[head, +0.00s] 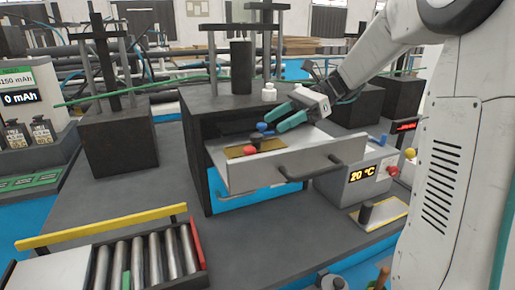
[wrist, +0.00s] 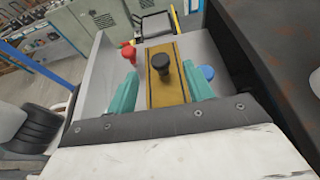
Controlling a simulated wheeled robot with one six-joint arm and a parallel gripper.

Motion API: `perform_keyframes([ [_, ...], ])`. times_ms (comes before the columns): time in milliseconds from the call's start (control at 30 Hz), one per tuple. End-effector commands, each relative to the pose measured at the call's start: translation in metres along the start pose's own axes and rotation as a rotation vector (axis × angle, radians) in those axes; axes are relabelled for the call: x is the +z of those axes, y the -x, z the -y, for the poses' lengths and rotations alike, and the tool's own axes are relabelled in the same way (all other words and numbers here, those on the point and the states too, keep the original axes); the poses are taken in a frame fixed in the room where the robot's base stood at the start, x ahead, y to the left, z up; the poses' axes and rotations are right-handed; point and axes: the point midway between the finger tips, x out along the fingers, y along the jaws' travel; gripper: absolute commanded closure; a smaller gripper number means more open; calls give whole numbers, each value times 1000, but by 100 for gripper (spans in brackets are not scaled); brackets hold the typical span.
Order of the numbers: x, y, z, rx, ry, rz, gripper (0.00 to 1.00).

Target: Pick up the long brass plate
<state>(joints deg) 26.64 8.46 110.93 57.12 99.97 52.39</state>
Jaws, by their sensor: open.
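The long brass plate (wrist: 158,92) lies in an open drawer (wrist: 95,85), with a black knob (wrist: 161,65) standing on it in the wrist view. In the head view the plate (head: 236,152) shows as a small gold patch in the drawer (head: 318,165), partly hidden. My gripper (wrist: 161,95) is open, with a teal finger on each side of the plate in the wrist view. In the head view my gripper (head: 280,122) is over the drawer from the right. I cannot tell whether the fingers touch the plate.
A red knob (wrist: 129,50) and a blue knob (wrist: 207,72) are beside the plate in the drawer. A small white bottle (head: 269,92) stands on the dark cabinet (head: 205,100). A box reading 20 °C (head: 352,180) is right of the drawer. A roller tray (head: 145,262) is front left.

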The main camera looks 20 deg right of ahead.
Motion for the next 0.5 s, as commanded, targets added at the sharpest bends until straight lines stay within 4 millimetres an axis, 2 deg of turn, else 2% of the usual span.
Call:
perform_keyframes([
  [367,-4,-38,-1,3,0,0,48],
  [500,-8,-60,-2,5,0,-1,48],
])
